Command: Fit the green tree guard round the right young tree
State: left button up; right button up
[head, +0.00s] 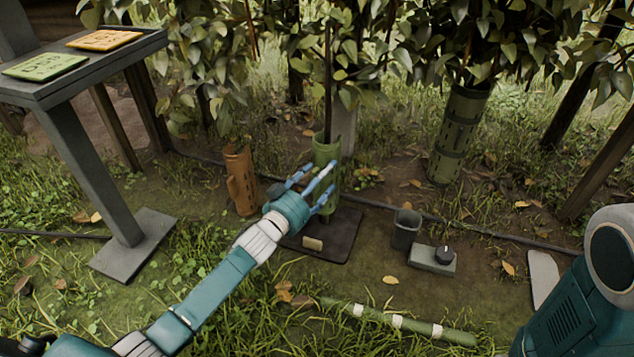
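A light green tree guard (328,153) stands upright in the middle of the head view. A thin dark young stem (327,85) runs down into its top, so it appears to be around that stem; whether it is closed at the back is hidden. My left gripper (317,186) is at the front left of this guard, its blue fingers spread across the guard's lower half. I cannot tell whether they are clamped on it. A brown-orange guard (240,180) stands around the plant to the left. My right gripper is out of view; only part of my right arm shows.
A dark mat (345,243) lies below the guard. To its right are a grey cup (405,230) and a grey block with a black knob (432,260). A banded green pole (400,322) lies in front. A dark green guard (459,135) surrounds a tree behind. A stand (75,60) is left.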

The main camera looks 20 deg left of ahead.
aim_at(323, 191)
pick_arm(q)
jog(key=shift+w+d, duration=0.1)
jog(key=shift+w, duration=0.3)
jog(key=shift+f+b, duration=2.05)
jog(key=shift+f, duration=1.1)
jog(key=o, duration=1.3)
jog(key=shift+s, duration=0.1)
